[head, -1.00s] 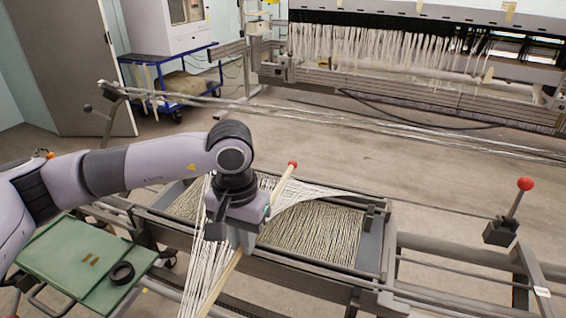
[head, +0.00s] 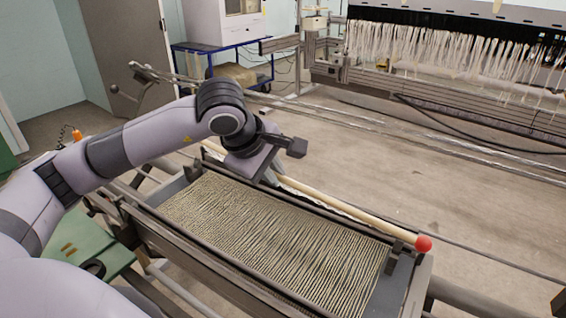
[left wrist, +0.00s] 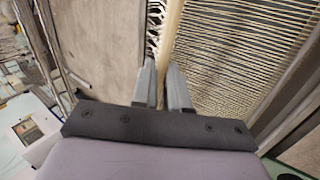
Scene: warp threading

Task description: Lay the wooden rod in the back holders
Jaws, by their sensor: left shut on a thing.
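The wooden rod (head: 345,208) is pale, with a red ball at its right end. It lies along the far long side of the thread-filled frame (head: 270,285). My left gripper (head: 272,177) is shut on the rod left of its middle. The left wrist view shows the rod (left wrist: 172,38) between the two fingers (left wrist: 163,90). A dark upright holder (head: 393,257) stands at the frame's far right corner, close to the red-ball end. I cannot tell whether the rod rests in it. My arm partly hides the rod's left part. My right gripper is not in view.
Tan cords (head: 285,232) fill the frame. A green table (head: 85,245) with a black ring stands at the left. A loom with white threads (head: 430,45) is at the back right. Open floor (head: 450,190) lies beyond the frame.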

